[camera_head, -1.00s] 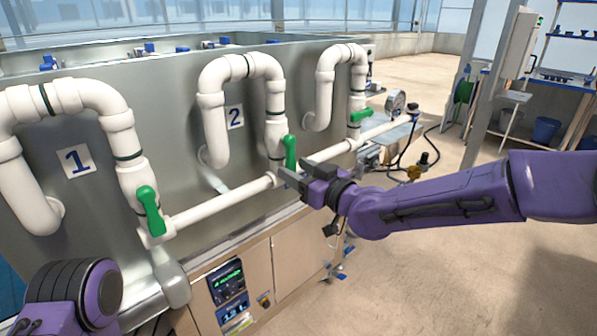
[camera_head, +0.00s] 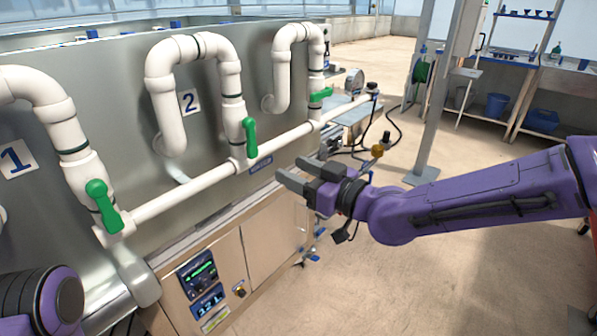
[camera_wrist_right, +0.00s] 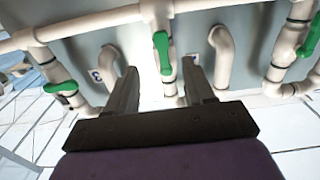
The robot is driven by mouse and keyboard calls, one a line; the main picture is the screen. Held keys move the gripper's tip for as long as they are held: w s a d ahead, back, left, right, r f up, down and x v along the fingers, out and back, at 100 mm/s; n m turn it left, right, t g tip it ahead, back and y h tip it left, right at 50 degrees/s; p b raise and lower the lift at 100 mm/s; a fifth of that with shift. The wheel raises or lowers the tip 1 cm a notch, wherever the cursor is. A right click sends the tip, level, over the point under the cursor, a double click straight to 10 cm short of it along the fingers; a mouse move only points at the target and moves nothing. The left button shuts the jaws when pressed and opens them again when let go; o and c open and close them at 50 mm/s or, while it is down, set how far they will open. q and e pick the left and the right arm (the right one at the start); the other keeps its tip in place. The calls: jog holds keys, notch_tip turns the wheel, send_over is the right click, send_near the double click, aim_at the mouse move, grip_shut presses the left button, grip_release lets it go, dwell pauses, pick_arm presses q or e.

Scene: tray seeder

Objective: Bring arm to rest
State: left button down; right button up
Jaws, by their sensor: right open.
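My right gripper (camera_head: 292,175) is open and empty in the head view, in front of the metal tank and clear of the pipes. In the right wrist view its two dark fingers (camera_wrist_right: 160,88) are spread, with a green valve handle (camera_wrist_right: 162,50) beyond the gap between them. My purple right arm comes in from the right. Part of my left arm shows at the lower left in the head view, but its gripper is out of the picture.
White pipes (camera_head: 180,193) with green handles, including the middle one (camera_head: 250,137), run along the tank (camera_head: 130,68). A cabinet with a control screen (camera_head: 198,273) stands below. A grey post (camera_head: 437,110) is behind my right arm. The floor (camera_head: 400,280) at the lower right is clear.

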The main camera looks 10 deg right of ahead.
jog(key=s+d+f+m+g+h+p, duration=0.1)
jog(key=s+d+f+m+h, duration=0.3)
jog(key=f, duration=0.5)
jog(key=s+d+f+m+g+h+p, duration=0.1)
jog(key=d+f+m+g+h, duration=0.2)
jog(key=f+m, duration=0.45)
jog(key=s+d+f+m+h, duration=0.3)
jog(key=d+f+h, duration=0.15)
jog(key=f, duration=0.65)
jog(key=s+d+f+g, duration=0.2)
jog(key=s+f, duration=0.3)
jog(key=s, duration=0.3)
jog(key=s+d+f+g+h+p, duration=0.1)
jog(key=s+d+f+g, duration=0.1)
jog(key=s, duration=0.6)
jog(key=s+d+f+g+h+p, duration=0.1)
jog(key=s+d+f+g, duration=0.1)
jog(key=s+f, duration=0.5)
jog(key=shift+s+f+g, duration=0.35)
jog(key=shift+s+g, duration=0.35)
jog(key=shift+s, duration=0.25)
jog(key=shift+w+h, duration=0.1)
jog(key=shift+h, duration=0.15)
